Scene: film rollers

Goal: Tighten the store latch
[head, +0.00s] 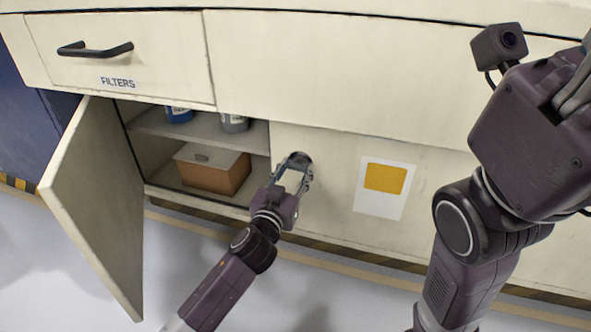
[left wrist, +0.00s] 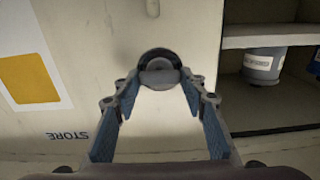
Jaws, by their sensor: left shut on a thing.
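The store latch is a round dark knob (head: 300,157) on the cream cabinet front, just right of the open compartment. In the left wrist view the latch (left wrist: 158,72) shows a dark ring with a grey bar across its middle, between my fingertips. My left gripper (head: 296,170) is at the latch, its two fingers closed on the knob's grey bar from either side; the fingers (left wrist: 158,84) also show in the left wrist view. The STORE label (left wrist: 67,135) appears upside down there. My right gripper is at the right edge, its fingers mostly cut off (head: 575,90).
A cabinet door (head: 100,200) hangs open at the left. The compartment holds a brown box (head: 210,170) below and a blue container (head: 179,114) and a grey one (head: 234,122) on the shelf. A FILTERS drawer (head: 150,65) is above. The floor in front is clear.

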